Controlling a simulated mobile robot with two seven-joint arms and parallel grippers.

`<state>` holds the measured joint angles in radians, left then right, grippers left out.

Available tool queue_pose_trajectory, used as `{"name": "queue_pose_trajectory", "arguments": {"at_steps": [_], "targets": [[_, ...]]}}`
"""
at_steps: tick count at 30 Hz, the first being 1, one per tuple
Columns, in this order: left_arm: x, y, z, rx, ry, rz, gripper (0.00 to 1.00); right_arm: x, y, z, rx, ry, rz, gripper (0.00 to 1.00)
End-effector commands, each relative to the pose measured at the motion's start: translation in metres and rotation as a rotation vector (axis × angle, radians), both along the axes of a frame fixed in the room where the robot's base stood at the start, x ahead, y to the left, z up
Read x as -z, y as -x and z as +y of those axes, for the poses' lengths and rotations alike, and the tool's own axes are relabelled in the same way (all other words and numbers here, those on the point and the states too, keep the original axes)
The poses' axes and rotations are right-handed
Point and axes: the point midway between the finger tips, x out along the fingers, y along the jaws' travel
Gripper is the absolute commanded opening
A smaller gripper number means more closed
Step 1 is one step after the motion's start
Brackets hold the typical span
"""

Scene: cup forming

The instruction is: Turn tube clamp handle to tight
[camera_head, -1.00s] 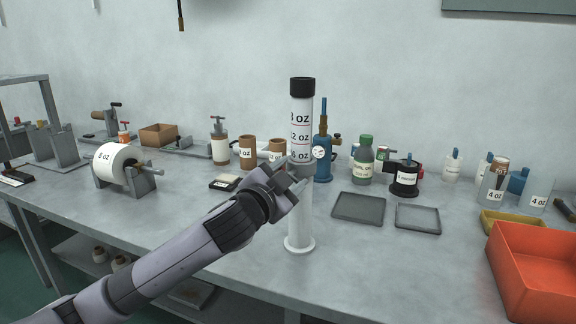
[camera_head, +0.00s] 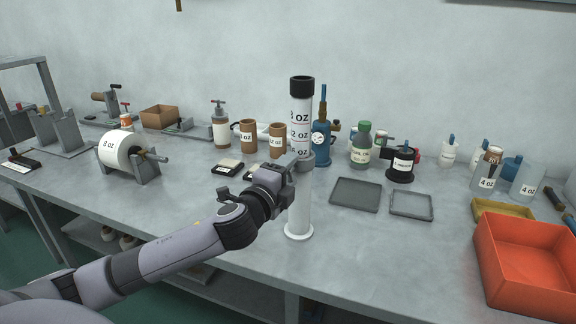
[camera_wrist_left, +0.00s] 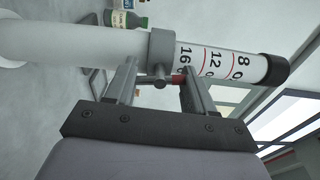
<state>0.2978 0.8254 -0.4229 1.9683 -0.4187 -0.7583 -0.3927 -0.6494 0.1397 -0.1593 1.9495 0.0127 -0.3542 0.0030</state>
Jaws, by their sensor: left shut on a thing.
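A white upright tube (camera_head: 299,205) with a black cap and 8, 12 and 16 oz marks stands on the bench. A grey clamp collar (camera_head: 306,161) rings it just below the marks. It also shows in the wrist view (camera_wrist_left: 161,48). The clamp handle (camera_wrist_left: 161,79), a small grey bar with a red part beside it, sticks out from the collar toward my gripper. My left gripper (camera_head: 289,169) is at the collar, shut on the handle, with its fingers on either side of it in the wrist view (camera_wrist_left: 163,82). My right gripper is not in view.
Dark trays (camera_head: 357,194) lie right of the tube, and a red-orange bin (camera_head: 530,262) stands at the right front. A blue pump-like device (camera_head: 321,143), bottles and brown cups stand close behind. A large paper roll (camera_head: 119,150) is at left.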

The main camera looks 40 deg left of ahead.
Motion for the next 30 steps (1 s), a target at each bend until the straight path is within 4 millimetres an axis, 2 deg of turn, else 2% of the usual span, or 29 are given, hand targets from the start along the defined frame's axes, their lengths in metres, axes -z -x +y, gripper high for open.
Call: {"name": "queue_pose_trajectory", "arguments": {"at_steps": [9,26,27,29,30], "targets": [[0.0013,0.0000,0.0003,0.000,-0.131,0.021,0.23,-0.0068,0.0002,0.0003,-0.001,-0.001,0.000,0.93],[0.0023,0.0000,0.0003,0.000,-0.163,0.027,0.23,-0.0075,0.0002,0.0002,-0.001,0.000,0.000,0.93],[0.0024,0.0000,0.0003,0.000,-0.163,0.027,0.57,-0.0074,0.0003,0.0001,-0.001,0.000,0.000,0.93],[0.0023,0.0000,0.0003,0.000,-0.162,0.027,0.74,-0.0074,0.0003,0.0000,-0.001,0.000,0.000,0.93],[0.0021,0.0000,0.0003,0.000,-0.162,0.027,0.74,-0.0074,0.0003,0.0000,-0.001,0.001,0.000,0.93]]}}
